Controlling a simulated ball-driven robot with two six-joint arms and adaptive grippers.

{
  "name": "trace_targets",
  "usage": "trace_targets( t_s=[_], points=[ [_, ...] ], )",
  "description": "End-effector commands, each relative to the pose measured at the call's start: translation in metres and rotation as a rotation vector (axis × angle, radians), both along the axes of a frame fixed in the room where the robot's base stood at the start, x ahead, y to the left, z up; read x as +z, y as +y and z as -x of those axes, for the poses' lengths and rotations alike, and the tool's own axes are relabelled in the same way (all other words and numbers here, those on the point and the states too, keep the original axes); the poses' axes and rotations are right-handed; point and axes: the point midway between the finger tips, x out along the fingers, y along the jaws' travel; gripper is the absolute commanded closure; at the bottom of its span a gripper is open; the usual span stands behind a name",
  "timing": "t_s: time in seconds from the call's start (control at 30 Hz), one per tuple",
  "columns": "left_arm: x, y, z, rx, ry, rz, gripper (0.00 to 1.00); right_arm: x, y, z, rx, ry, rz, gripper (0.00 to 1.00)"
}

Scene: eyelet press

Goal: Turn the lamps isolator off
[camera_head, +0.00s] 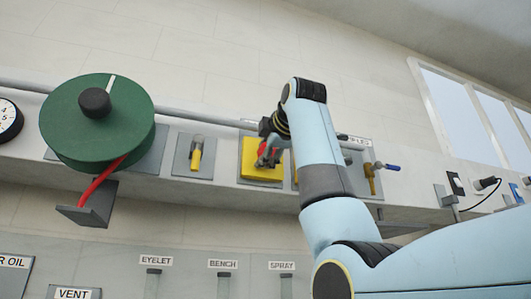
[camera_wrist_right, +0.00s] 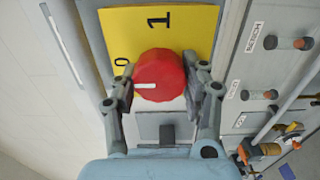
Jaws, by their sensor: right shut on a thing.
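A red knob (camera_wrist_right: 160,78) sits on a yellow plate (camera_wrist_right: 188,28) marked 0 and 1; I take this to be the isolator. Its white pointer line points left in the right wrist view, nearer the 0 than the 1. My right gripper (camera_wrist_right: 163,88) has a finger on each side of the knob and is shut on it. In the head view the yellow plate (camera_head: 262,174) is on the wall panel, with my right gripper (camera_head: 268,155) in front, partly hiding the knob. The plate's label is mostly hidden by my arm. My left gripper is out of view.
A green drum (camera_head: 97,125) with a red lever (camera_head: 100,183) is left of the plate. A yellow-handled lever (camera_head: 195,158) is between them. A valve with a blue handle (camera_head: 387,167) is to the right. Labelled switches (camera_head: 223,285) line the lower panel.

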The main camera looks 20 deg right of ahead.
Motion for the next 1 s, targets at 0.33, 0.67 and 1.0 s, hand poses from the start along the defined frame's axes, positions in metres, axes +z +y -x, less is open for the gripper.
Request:
trace_targets(
  t_s=[0.33, 0.67, 1.0],
  points=[
    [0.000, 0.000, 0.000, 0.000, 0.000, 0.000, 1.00, -0.002, 0.000, -0.001, 0.001, 0.004, 0.000, 0.38],
    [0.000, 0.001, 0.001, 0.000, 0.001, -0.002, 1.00, -0.001, 0.000, 0.002, 0.001, 0.001, -0.001, 0.34],
    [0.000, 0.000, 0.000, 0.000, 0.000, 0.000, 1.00, 0.000, -0.002, 0.063, 0.001, -0.003, -0.001, 0.34]
  ],
)
